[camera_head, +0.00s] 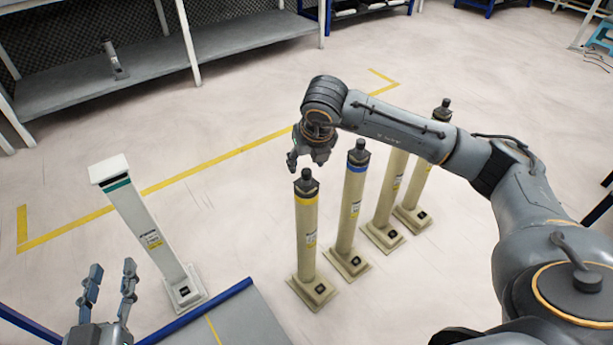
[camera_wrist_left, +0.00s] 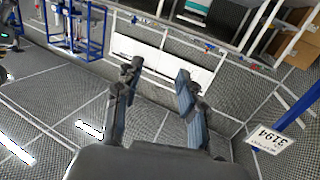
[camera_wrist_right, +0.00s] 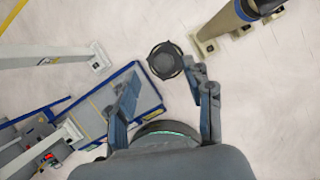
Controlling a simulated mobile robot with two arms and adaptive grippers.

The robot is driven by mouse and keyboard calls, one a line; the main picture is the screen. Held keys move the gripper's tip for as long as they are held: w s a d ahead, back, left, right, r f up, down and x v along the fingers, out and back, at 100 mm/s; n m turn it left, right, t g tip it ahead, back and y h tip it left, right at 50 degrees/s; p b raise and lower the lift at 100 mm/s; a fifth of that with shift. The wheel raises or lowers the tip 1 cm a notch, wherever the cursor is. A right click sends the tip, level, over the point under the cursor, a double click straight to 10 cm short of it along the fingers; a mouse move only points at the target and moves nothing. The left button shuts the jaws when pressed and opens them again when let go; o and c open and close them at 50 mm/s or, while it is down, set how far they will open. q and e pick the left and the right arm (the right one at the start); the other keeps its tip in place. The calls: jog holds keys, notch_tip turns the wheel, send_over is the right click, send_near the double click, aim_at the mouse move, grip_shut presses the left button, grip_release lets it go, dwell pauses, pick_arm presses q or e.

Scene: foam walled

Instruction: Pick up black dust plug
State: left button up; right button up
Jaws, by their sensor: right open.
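Several cream posts stand on the floor, each topped by a dark cap with a small knob, likely the black dust plugs. The front-left post (camera_head: 307,235) has a yellow band and a black plug (camera_head: 306,181). My right gripper (camera_head: 306,163) is open, just above that plug. In the right wrist view the plug (camera_wrist_right: 165,61) appears round, seen from above, just past the fingertips and nearer the right finger; contact cannot be told. The blue-banded post (camera_head: 349,205) stands right of it. My left gripper (camera_head: 109,272) is open and empty at lower left; it also shows in the left wrist view (camera_wrist_left: 157,72).
A tilted white post with a green band (camera_head: 140,220) stands left of the cream posts. A blue-edged grey platform (camera_head: 255,318) lies at the front. Grey shelving (camera_head: 150,62) runs along the back left. Floor behind the posts is clear, with yellow tape lines.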

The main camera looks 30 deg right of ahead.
aim_at(307, 171)
jog(key=b+x, duration=0.1)
jog(key=x, duration=0.4)
jog(key=shift+s+d+b, duration=0.2)
jog(key=shift+s+b, duration=0.05)
jog(key=shift+b, duration=0.1)
jog(key=shift+w+f, duration=0.1)
jog(key=shift+f, duration=0.1)
pick_arm(q)
notch_tip(307, 171, up, 7)
jog(key=t+h, duration=0.1)
jog(key=t, duration=0.3)
jog(key=shift+s+d+r+h, duration=0.2)
jog(key=shift+s+d+h, duration=0.15)
jog(key=shift+d+h, duration=0.1)
pick_arm(e)
jog(key=c, duration=0.9)
